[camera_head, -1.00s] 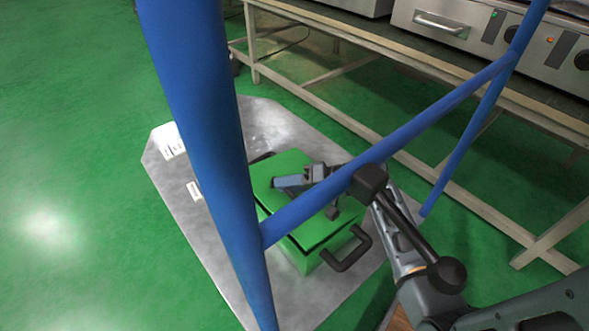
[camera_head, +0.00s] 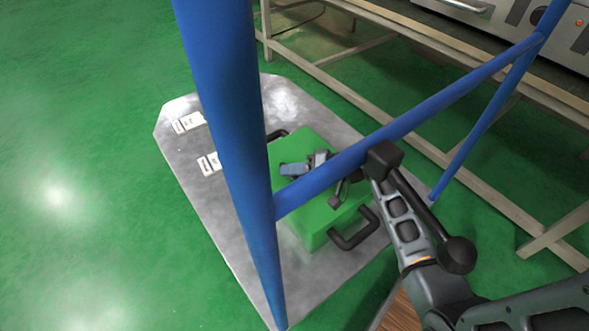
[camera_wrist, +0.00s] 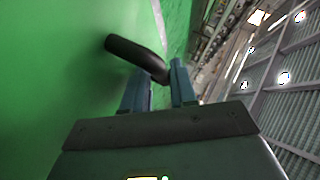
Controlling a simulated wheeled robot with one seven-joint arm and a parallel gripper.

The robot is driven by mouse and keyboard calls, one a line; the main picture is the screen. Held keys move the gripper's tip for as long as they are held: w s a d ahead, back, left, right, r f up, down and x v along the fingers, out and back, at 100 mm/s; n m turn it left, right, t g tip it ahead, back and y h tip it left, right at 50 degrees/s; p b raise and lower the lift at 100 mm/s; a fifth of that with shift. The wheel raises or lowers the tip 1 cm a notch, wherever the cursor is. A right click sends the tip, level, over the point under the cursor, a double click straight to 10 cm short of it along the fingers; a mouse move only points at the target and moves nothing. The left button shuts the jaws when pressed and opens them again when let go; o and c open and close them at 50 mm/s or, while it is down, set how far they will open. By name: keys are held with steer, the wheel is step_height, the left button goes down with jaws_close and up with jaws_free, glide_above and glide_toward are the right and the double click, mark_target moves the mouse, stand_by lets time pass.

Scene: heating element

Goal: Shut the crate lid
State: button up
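The green crate (camera_head: 312,233) stands on a grey metal plate. Its green lid (camera_head: 298,146) lies over the top, and no gap shows between lid and body on the visible front side; the far side is partly hidden. My gripper (camera_head: 285,170) is over the lid, close to or touching it; contact cannot be told. The green surface fills the left of that view, with a black handle (camera_wrist: 138,55) beyond the fingertips.
A blue post (camera_head: 228,130) and a slanting blue bar (camera_head: 420,118) stand between the head camera and the crate, the bar crossing near my wrist. A black crate handle (camera_head: 355,230) sticks out in front. A workbench (camera_head: 345,75) stands behind. Green floor is free at left.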

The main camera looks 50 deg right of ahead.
steer(key=shift+s+d+r, duration=0.15)
steer(key=shift+s, duration=0.1)
steer(key=p+v, duration=0.2)
steer(key=v, duration=0.5)
steer(key=shift+s, duration=0.15)
stand_by(0.5)
